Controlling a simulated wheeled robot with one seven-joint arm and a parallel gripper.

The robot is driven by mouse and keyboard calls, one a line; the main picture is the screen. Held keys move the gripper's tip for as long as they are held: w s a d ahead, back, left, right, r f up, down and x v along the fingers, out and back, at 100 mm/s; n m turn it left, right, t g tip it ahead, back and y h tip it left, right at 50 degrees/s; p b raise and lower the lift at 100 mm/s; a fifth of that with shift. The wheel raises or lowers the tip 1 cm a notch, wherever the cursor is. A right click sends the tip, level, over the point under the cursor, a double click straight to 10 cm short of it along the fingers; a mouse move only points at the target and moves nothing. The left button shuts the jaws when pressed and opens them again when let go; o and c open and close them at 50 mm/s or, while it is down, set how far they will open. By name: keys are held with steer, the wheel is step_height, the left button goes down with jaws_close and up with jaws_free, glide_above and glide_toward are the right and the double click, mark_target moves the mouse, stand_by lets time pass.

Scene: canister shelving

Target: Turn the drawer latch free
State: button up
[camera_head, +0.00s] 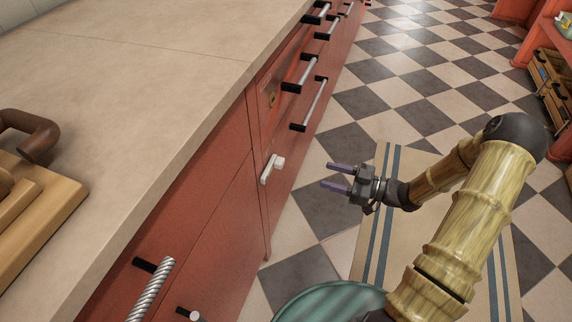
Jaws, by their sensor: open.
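The drawer latch (271,168) is a small pale, whitish handle on the red cabinet front, left of my gripper. It sits tilted, with a knob at its upper right end. My gripper (337,175) has two purple-grey fingers spread apart and pointing left toward the cabinet. Nothing is between the fingers. A clear gap separates the fingertips from the latch. The red drawer front (267,105) above the latch has a small brass-coloured plate.
Bar handles (314,104) stick out along the red cabinet. A beige counter (150,75) with a wooden block (60,205) is above it. A striped rug (367,235) lies on the checkered floor. An open shelf unit (548,75) stands far right.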

mark_target(283, 163)
steer(key=b+x, duration=0.3)
steer(key=x, duration=0.9)
steer(key=shift+w+a+f+b, duration=0.1)
steer(key=shift+a+f+b, duration=0.05)
steer(key=shift+a+b, duration=0.25)
steer(key=shift+w+a, duration=0.15)
steer(key=shift+a, duration=0.35)
steer(key=shift+c, duration=0.2)
jaws_close()
